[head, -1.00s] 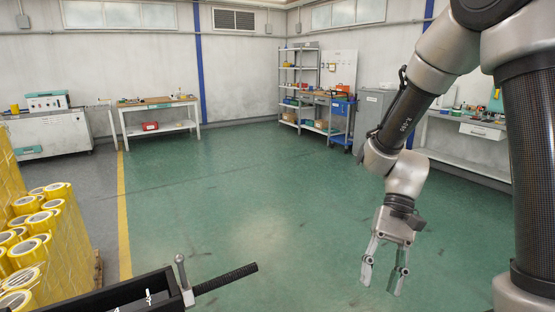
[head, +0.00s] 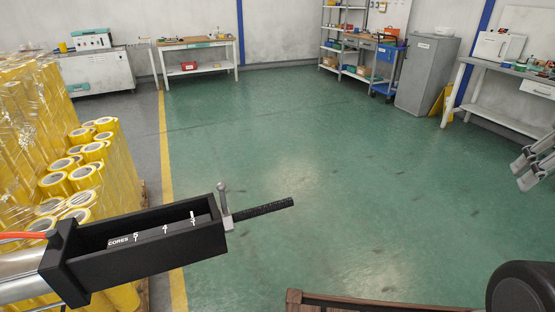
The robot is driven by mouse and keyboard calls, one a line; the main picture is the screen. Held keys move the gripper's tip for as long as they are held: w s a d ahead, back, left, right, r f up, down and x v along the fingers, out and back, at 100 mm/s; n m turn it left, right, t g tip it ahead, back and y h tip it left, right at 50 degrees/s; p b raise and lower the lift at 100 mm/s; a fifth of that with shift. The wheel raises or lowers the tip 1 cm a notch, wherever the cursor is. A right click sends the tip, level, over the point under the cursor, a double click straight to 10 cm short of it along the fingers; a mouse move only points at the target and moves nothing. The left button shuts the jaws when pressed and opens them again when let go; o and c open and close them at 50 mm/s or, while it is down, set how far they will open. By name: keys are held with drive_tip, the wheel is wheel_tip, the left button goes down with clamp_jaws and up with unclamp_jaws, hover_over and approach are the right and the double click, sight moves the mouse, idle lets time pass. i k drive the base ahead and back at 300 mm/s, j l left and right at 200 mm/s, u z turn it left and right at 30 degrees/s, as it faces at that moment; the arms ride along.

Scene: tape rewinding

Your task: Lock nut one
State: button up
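A black channel-shaped frame (head: 150,268) marked "CORES" with white numbers reaches in from the lower left. A dark threaded rod (head: 264,209) sticks out of its right end. A small metal nut block with an upright lever (head: 223,192) sits on the rod against the frame's end; it looks like the nut, though no label shows. My gripper (head: 518,175) is at the right edge, partly cut off. Its two fingers are apart with nothing seen between them. It is well to the right of the nut and not touching it.
Yellow tape rolls (head: 88,160) are stacked at the left beside the frame. A brown wooden edge (head: 390,302) and a dark rounded part (head: 520,288) lie at the bottom right. Benches, shelves and a grey cabinet (head: 427,75) stand far back. The green floor (head: 330,150) is clear.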

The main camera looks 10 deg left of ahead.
sight(228, 223)
drive_tip(key=l+u, duration=0.1)
drive_tip(key=u, duration=1.2)
drive_tip(key=k+l+u, duration=0.15)
drive_tip(key=k, duration=0.2)
drive_tip(key=k+l+u, duration=0.1)
drive_tip(key=k, duration=0.25)
drive_tip(key=i+l, duration=0.15)
drive_tip(key=i, duration=0.15)
drive_tip(key=i+l+u, duration=0.1)
drive_tip(key=i, duration=0.25)
